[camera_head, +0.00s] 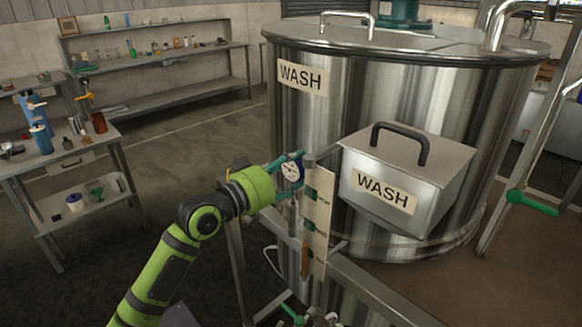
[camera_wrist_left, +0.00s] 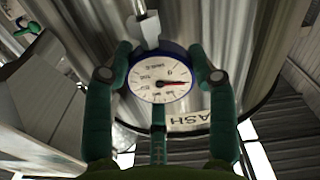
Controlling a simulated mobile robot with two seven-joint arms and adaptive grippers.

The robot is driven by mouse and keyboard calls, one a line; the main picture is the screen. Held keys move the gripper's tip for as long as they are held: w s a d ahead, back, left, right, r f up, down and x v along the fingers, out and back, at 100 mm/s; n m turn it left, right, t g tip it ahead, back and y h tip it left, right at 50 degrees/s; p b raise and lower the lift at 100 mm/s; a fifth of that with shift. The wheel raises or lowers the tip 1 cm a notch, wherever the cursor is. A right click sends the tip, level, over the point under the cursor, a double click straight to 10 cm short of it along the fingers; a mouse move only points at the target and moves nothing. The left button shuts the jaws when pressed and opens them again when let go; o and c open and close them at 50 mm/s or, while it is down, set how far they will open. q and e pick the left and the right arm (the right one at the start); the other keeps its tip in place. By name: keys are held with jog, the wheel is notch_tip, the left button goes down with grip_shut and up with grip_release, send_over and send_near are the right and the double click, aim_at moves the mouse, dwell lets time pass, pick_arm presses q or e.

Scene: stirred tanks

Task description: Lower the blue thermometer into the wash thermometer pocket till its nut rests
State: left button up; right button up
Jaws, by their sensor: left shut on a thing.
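The blue thermometer (camera_head: 291,172) has a round white dial with a blue rim. My left gripper (camera_head: 290,163) is shut on it in front of the wash tank (camera_head: 300,125). In the left wrist view the dial (camera_wrist_left: 160,85) sits between the two green fingers of my left gripper (camera_wrist_left: 162,76), with a red pointer on its face. A grey metal nut and stem (camera_wrist_left: 148,30) run from the dial toward the top of that view. The stem's far end and the wash thermometer pocket cannot be made out. My right gripper is not in view.
A steel box (camera_head: 445,185) labelled WASH, with a black handle, stands right of the gripper. A pale upright board (camera_head: 317,215) with green marks is just below and right of the gripper. A bench (camera_head: 80,145) with bottles stands at the left. Open floor lies between.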

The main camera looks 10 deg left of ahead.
aim_at(289, 184)
pick_arm(q)
jog(key=shift+f+b, duration=1.15)
jog(key=shift+f, duration=0.6)
jog(key=o, duration=1.3)
jog(key=v, duration=1.2)
